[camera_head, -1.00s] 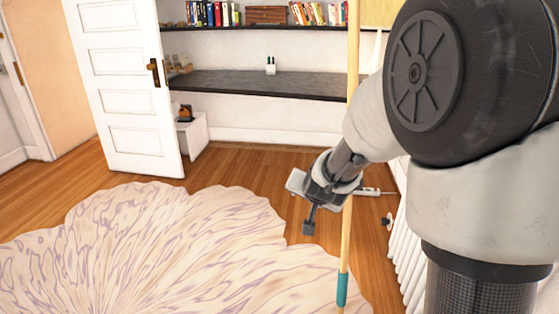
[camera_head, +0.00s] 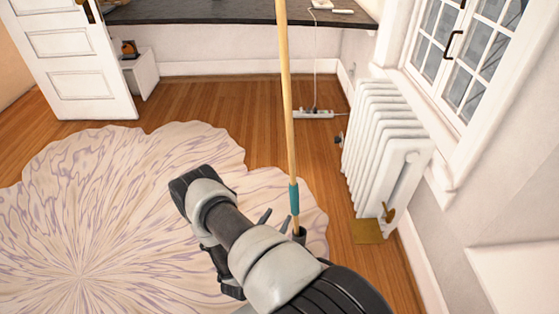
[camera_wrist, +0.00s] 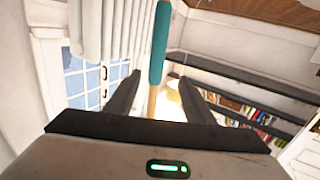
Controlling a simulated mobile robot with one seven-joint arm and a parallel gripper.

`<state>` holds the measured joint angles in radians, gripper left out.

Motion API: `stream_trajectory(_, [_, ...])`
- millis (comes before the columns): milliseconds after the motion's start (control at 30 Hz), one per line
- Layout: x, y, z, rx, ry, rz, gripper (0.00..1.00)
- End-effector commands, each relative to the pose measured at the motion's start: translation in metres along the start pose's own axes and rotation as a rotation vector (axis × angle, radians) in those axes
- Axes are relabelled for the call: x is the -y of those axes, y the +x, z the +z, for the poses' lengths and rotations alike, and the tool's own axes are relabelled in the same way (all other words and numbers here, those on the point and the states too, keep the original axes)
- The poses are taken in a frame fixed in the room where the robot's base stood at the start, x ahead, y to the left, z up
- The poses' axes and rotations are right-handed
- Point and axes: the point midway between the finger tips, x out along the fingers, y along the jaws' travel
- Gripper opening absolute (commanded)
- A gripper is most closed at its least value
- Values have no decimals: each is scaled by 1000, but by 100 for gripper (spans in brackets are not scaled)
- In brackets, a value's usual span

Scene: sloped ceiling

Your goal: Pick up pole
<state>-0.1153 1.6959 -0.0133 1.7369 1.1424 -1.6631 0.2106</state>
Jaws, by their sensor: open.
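The pole (camera_head: 288,110) is a long, thin, light wooden stick with a teal band (camera_head: 294,198) near its low end. It stands nearly upright in the head view, its top cut off by the frame edge. My gripper (camera_head: 281,218) is open beside the pole's low part, just below the teal band. In the wrist view, my open gripper (camera_wrist: 160,77) has one dark finger on each side of the pole (camera_wrist: 152,103), with the teal part (camera_wrist: 159,42) beyond the fingertips. I cannot tell whether the pole touches a finger. Its bottom end is not clear.
A white radiator (camera_head: 380,145) stands under the window at right. A pale round rug (camera_head: 110,215) covers the floor at left. A power strip (camera_head: 313,114) lies near the back wall, below a dark shelf (camera_head: 190,11). An open white door (camera_head: 68,60) is at back left.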

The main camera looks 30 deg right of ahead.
Motion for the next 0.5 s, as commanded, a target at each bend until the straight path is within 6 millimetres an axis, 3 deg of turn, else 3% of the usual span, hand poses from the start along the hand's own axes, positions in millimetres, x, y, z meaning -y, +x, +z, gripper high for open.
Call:
stream_trajectory(167, [-7, 13, 2, -24, -11, 6, 49])
stream_trajectory(500, [-7, 87, 2, -22, -10, 6, 49])
